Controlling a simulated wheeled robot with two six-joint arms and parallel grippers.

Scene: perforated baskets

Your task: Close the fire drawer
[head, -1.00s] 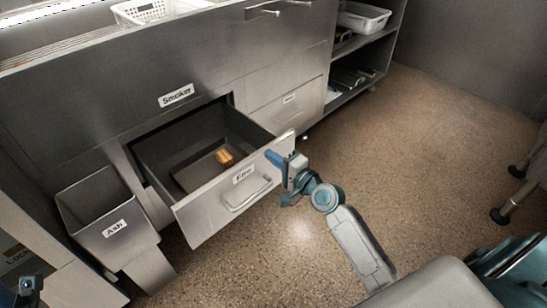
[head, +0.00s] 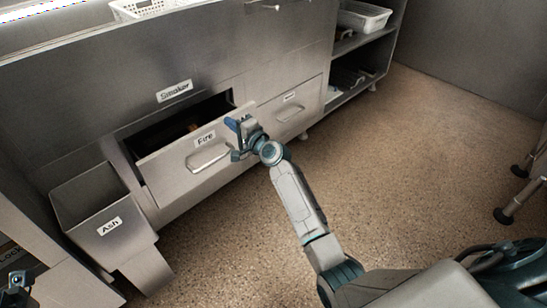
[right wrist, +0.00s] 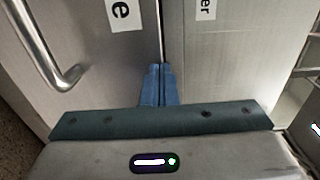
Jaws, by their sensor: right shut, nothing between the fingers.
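The fire drawer (head: 175,176) is a steel drawer with a "Fire" label and a bar handle (head: 209,156). It stands partly out of the cabinet, with a dark gap above its front. My right gripper (head: 236,125) is shut and empty, its blue fingers at the upper right edge of the drawer front. In the right wrist view, the shut fingers (right wrist: 158,84) point at the seam beside the drawer front; contact cannot be told for sure. The drawer's handle also shows there (right wrist: 45,45). A bit of my left gripper (head: 18,284) shows at the lower left corner.
An open steel ash bin (head: 105,232) stands left of the drawer. A closed drawer (head: 292,107) is to its right. White perforated baskets sit on top (head: 140,8) and on the right shelf (head: 364,17). The speckled floor (head: 430,150) is mostly clear.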

